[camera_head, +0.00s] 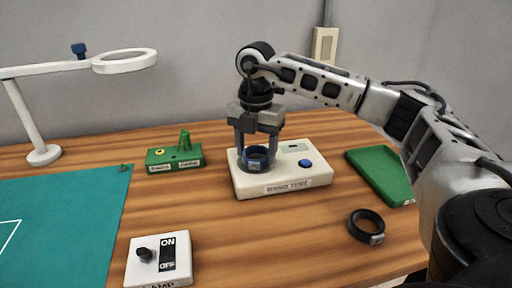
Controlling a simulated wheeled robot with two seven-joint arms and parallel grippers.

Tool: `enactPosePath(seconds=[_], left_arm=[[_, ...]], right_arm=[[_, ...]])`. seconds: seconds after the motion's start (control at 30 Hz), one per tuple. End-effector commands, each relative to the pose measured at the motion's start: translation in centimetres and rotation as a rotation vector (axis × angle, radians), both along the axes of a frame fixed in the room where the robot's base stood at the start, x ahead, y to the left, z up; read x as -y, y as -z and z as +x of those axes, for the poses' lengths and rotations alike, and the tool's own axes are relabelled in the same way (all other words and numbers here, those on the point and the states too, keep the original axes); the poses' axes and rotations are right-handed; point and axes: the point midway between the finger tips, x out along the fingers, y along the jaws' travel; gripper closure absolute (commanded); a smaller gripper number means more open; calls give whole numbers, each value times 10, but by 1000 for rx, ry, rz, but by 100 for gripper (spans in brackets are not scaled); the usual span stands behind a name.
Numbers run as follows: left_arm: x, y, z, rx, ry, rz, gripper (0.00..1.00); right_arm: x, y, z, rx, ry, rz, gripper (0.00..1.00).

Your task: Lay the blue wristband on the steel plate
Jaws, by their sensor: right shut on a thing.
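My right gripper (257,148) points down over the left part of a white tester box (284,185). It is shut on the blue wristband (257,160), with a finger on each side of the band. The wristband is a dark blue ring at the box's top. I cannot tell whether it touches the surface below. The steel plate is not clearly visible, as the band and fingers cover that part of the box. My left gripper is out of view.
A black wristband (367,226) lies at front right. A green block (174,158), a switch box (159,260), a teal mat (60,215) and a white ring lamp (44,154) are left. Bare wood lies in front of the tester.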

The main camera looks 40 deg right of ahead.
Motion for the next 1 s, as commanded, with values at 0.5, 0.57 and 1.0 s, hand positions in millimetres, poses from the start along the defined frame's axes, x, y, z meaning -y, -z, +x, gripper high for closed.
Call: enactPosePath(seconds=[0.5,0.57,1.0], left_arm=[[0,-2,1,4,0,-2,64],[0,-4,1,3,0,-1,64],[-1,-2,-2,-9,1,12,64]], right_arm=[[0,0,0,0,0,0,19],[0,-5,0,2,0,0,19],[-1,-92,1,4,-1,2,19]])
